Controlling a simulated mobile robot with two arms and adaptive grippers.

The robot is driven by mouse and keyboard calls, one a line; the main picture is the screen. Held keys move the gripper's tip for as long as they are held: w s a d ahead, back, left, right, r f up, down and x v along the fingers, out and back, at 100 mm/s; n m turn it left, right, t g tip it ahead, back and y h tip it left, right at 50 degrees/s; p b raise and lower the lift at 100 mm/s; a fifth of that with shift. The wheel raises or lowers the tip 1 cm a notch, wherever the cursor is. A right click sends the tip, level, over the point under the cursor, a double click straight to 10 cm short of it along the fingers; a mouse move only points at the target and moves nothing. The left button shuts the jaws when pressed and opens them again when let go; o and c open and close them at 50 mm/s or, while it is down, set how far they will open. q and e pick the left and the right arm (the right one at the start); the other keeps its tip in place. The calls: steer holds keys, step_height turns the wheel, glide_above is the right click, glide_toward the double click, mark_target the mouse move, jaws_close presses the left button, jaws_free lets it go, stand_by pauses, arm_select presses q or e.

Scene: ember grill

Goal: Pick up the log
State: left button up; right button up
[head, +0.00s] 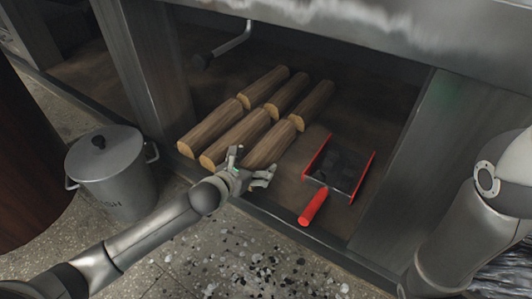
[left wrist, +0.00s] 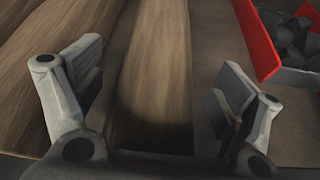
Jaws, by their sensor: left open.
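Several brown logs lie in two rows on the low shelf under the grill. My left gripper (head: 252,174) is open at the near end of the right log of the front row (head: 268,147). In the left wrist view, the open fingers of the left gripper (left wrist: 160,92) stand on either side of this log (left wrist: 155,75), with the log between them. No contact shows. Another log (left wrist: 70,60) lies close beside the left finger. Part of my right arm shows at the right of the head view, but its gripper does not.
A red-edged shovel (head: 340,165) with a red handle and dark contents lies right of the logs; it also shows in the left wrist view (left wrist: 258,40). A lidded metal bin (head: 110,175) stands at left. Dark bits litter the floor. A metal post (head: 405,170) bounds the shelf's right.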

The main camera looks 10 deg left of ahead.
arm_select(q)
steer(key=c, duration=1.7)
steer(key=shift+r, duration=0.15)
steer(key=shift+c, duration=0.3)
